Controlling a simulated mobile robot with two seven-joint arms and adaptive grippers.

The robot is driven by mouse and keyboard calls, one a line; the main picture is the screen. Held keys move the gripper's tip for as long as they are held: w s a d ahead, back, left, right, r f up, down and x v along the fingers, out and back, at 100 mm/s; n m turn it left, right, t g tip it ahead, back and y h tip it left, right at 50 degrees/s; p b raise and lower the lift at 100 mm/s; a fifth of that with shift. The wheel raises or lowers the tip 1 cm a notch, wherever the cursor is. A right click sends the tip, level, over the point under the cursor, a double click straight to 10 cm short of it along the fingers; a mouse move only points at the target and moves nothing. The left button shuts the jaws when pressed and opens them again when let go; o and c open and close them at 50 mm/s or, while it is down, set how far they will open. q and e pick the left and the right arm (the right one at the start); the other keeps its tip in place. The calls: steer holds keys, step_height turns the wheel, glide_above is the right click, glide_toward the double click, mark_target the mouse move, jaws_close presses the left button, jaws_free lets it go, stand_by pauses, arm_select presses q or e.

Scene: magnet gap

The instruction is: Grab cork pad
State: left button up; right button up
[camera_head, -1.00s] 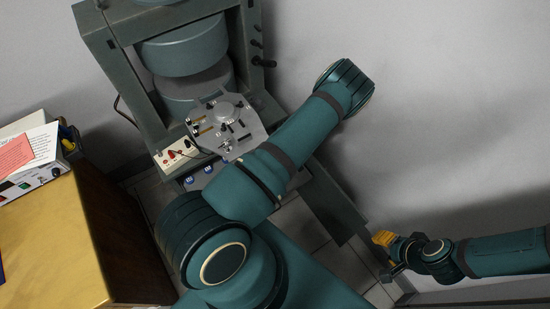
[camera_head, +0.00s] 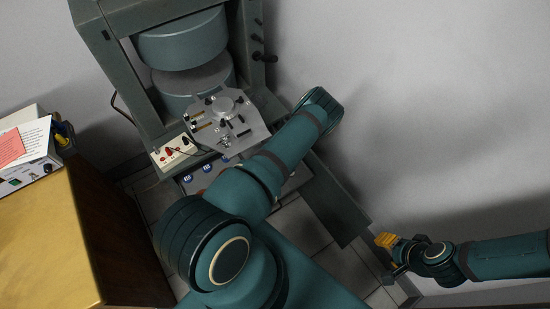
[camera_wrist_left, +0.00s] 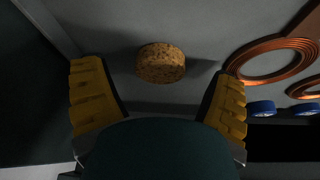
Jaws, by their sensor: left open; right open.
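The cork pad (camera_wrist_left: 161,63) is a short, round, speckled brown disc on a grey surface in the left wrist view. My left gripper (camera_wrist_left: 158,88) is open, its yellow-padded fingers to either side of the view with the pad centred beyond the space between them. The fingers do not touch the pad. In the head view I cannot make out the pad or my left gripper; my left arm covers part of the bench. My right gripper (camera_head: 389,256) is open and empty at the lower right, far from the magnet.
Copper rings (camera_wrist_left: 272,60) and blue-capped parts (camera_wrist_left: 262,107) lie right of the pad. In the head view, the large magnet (camera_head: 182,42) holds a grey plate with fittings (camera_head: 240,132). A wooden cabinet (camera_head: 35,235) stands left.

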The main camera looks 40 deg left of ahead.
arm_select(q)
steer(key=shift+w+a+f, duration=0.1)
steer(key=shift+f, duration=0.3)
steer(key=c, duration=1)
steer(key=shift+r, duration=0.1)
